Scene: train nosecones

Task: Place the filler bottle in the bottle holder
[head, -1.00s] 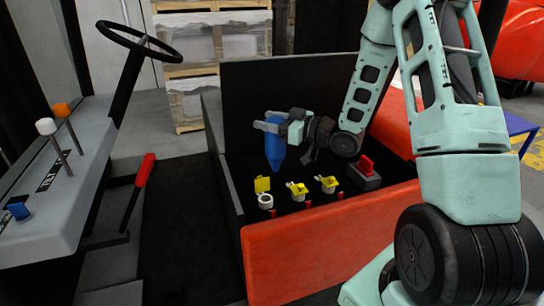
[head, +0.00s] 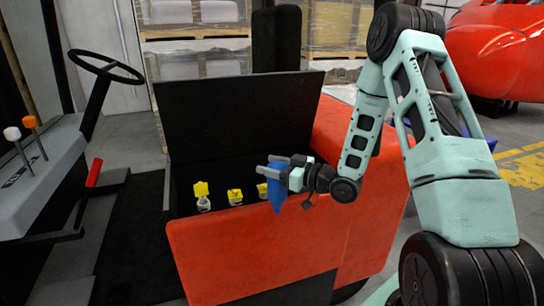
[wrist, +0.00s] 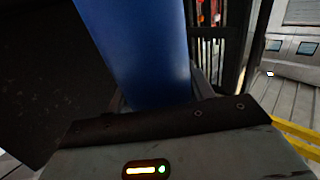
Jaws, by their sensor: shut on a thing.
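The filler bottle (head: 277,195) is blue and hangs tip down, with its narrow end lowest. My gripper (head: 272,168) is shut on its upper part and comes in from the right. In the head view the bottle shows in front of the upper part of the red front panel of the vehicle's open compartment. In the wrist view the bottle (wrist: 145,45) fills the upper middle, between my fingers. I cannot make out a bottle holder for certain in either view.
The compartment has a raised black lid (head: 235,110) and a red front panel (head: 250,245). Several yellow-capped fillers stand inside, one (head: 202,195) at the left. A steering wheel (head: 106,66) and a red-handled lever (head: 94,172) are at the left. Wrapped pallets (head: 195,65) stand behind.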

